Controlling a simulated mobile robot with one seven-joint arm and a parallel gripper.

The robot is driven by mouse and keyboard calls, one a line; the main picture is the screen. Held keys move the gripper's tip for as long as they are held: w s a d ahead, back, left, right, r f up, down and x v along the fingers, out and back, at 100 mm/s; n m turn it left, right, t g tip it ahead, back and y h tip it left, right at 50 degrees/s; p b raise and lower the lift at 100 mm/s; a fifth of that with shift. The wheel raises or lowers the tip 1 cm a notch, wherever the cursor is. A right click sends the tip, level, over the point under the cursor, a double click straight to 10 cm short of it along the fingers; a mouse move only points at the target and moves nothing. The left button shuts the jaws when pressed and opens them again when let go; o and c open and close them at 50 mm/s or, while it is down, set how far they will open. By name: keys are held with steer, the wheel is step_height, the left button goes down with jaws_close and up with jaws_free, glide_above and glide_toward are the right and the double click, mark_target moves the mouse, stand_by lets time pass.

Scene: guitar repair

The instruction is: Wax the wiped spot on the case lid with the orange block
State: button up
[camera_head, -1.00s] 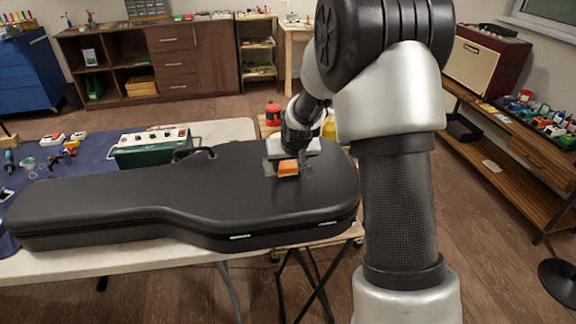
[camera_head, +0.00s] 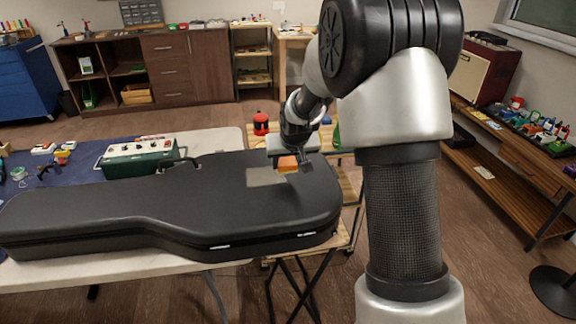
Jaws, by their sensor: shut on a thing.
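The black guitar case (camera_head: 150,205) lies closed on the table, its wide end to the right. A pale, dull rectangular spot (camera_head: 264,177) shows on its lid near the wide end. My gripper (camera_head: 288,157) is over the right part of the lid and is shut on the orange block (camera_head: 288,164). The block is at the right edge of the pale spot. I cannot tell whether its underside touches the lid. The gripper fingers are partly hidden behind the block and small in the picture.
A green box with knobs (camera_head: 139,160) stands behind the case on the table. A red and black object (camera_head: 261,124) stands behind my gripper. A wooden shelf (camera_head: 520,170) with several small items runs along the right. Bare floor lies in front.

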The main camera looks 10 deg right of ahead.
steer(key=shift+r+p, duration=0.95)
steer(key=shift+r, duration=1)
